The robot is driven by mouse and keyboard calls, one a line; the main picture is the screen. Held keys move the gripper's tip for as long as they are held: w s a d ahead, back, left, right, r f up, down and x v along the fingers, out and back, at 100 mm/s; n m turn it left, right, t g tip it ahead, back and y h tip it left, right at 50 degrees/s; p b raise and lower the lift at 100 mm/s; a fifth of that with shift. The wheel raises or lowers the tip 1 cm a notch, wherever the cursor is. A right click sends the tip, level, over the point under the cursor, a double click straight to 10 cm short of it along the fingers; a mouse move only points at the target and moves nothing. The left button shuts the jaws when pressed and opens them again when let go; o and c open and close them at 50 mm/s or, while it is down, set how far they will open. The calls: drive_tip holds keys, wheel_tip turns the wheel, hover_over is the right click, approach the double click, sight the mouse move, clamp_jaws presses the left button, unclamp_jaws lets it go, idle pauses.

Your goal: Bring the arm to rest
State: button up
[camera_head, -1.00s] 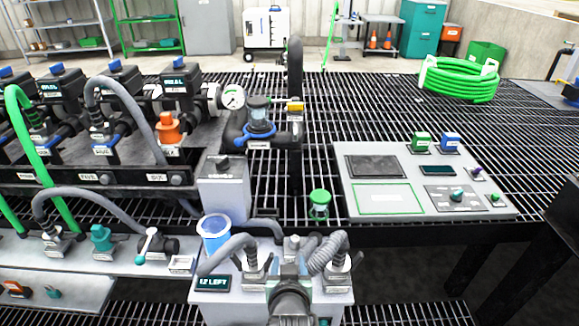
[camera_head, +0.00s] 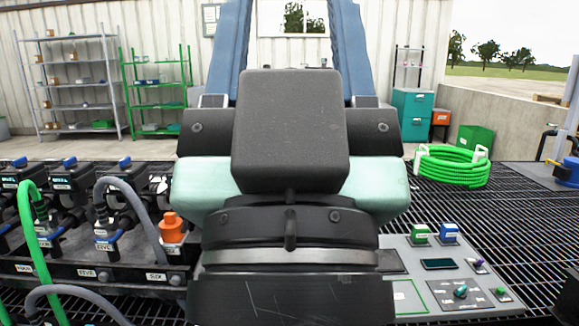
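My gripper (camera_head: 291,45) fills the middle of the head view, close to the camera. Its black and pale teal body (camera_head: 385,195) stands upright over a black wrist (camera_head: 290,290). Two blue fingers rise from black mounts on either side and run out of the top of the frame. The fingers are wide apart, with only the far wall and a window between their visible parts. Their tips are out of view. The gripper hides the middle of the bench, where the gauge, blue-ringed valve and green-capped jar stood in the earlier frame.
At left are manifold valves with an orange fitting (camera_head: 173,228) and a green hose (camera_head: 42,250). At right are a control panel (camera_head: 415,258) and a coiled green hose (camera_head: 452,168) on the black grating (camera_head: 525,225). Shelves (camera_head: 70,85) and teal cabinets (camera_head: 412,112) stand behind.

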wheel_tip(320, 180, up, 26)
drive_tip(key=p, duration=2.3)
drive_tip(key=shift+f, duration=0.25)
